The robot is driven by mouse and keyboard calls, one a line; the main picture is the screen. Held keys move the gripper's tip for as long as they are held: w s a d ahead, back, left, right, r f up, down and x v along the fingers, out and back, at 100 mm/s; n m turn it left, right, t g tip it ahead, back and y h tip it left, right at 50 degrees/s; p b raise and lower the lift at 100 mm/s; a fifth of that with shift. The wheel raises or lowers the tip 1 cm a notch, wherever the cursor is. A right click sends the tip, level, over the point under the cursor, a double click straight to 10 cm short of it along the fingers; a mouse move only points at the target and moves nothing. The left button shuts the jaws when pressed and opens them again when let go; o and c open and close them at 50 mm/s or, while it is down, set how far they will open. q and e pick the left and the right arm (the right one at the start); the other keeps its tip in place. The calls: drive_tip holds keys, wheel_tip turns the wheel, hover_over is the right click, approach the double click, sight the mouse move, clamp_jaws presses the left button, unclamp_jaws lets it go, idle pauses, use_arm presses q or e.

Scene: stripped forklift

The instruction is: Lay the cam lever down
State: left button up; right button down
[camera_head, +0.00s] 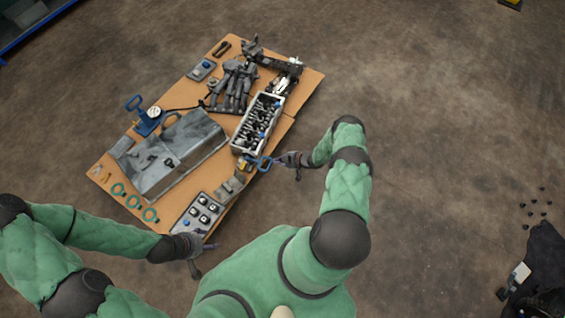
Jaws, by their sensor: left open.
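A small blue loop-shaped handle (264,164) is at the right edge of the cardboard sheet, below the white tray of parts. I cannot tell which of these, if either, is the cam lever. My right gripper (280,160) is right beside the blue loop; contact and jaw opening are too small to make out. My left gripper (204,261) is open and empty, just off the sheet's lower edge, below a plate with round knobs.
The cardboard sheet (291,116) on the floor holds a grey metal case (172,155), a tray of dark parts (242,146), a knobbed plate (201,211), teal rings (134,201) and a dark manifold (235,88). Bare floor lies to the right, with small scattered pieces (535,213).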

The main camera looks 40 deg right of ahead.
sight(270, 166)
wheel_tip(270, 166, down, 6)
drive_tip(key=w+a+b, duration=0.1)
drive_tip(key=w+b, duration=0.1)
drive_tip(key=b, duration=0.1)
drive_tip(key=shift+w+a, duration=0.4)
drive_tip(key=shift+f, duration=0.1)
drive_tip(key=shift+s+d+f, duration=0.1)
drive_tip(key=shift+f, duration=0.9)
drive_tip(key=shift+s+f, duration=0.1)
drive_tip(key=shift+f, duration=0.05)
